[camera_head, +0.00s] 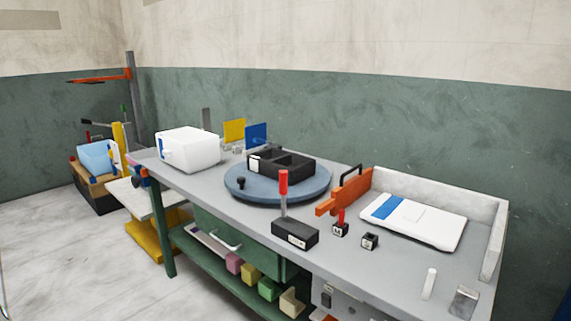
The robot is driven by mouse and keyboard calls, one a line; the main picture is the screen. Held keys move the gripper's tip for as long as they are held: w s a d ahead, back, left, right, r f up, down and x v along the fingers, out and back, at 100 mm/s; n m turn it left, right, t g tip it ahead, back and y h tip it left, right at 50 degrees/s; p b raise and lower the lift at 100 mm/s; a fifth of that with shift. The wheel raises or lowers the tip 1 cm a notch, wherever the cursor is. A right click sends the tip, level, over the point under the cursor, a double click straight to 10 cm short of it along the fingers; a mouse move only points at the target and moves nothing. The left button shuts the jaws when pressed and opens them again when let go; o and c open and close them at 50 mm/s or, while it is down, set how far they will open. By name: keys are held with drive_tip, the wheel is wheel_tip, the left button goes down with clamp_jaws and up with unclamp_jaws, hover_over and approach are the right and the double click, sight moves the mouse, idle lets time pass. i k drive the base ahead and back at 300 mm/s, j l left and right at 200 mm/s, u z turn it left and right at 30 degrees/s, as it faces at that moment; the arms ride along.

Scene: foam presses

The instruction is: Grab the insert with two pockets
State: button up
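A black foam insert (281,176) lies on a round blue turntable (246,192) in the middle of the workbench. Its top shows dark recesses split by a divider, which look like two pockets. A white label is on its left end. A small black knob (241,182) stands on the turntable at its front left. My gripper is not in this view.
The grey bench (215,194) also holds a white box (188,149), a black block with a red-topped post (295,233), an orange bracket (346,191), small black blocks (369,241) and a white-and-blue panel (413,221) inside a low wall. Yellow and blue plates (256,135) stand behind.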

sight(268, 162)
drive_tip(key=i+j+z, duration=0.1)
drive_tip(key=i+j, duration=0.15)
drive_tip(key=i+j+z, duration=0.15)
drive_tip(key=j, duration=0.25)
drive_tip(key=i+j+z, duration=0.1)
drive_tip(key=i+j, duration=0.15)
drive_tip(key=j, duration=0.15)
drive_tip(key=i+j+z, duration=0.15)
drive_tip(key=j, duration=0.25)
drive_tip(key=i+j+z, duration=0.1)
drive_tip(key=j, duration=0.3)
drive_tip(key=i, duration=0.1)
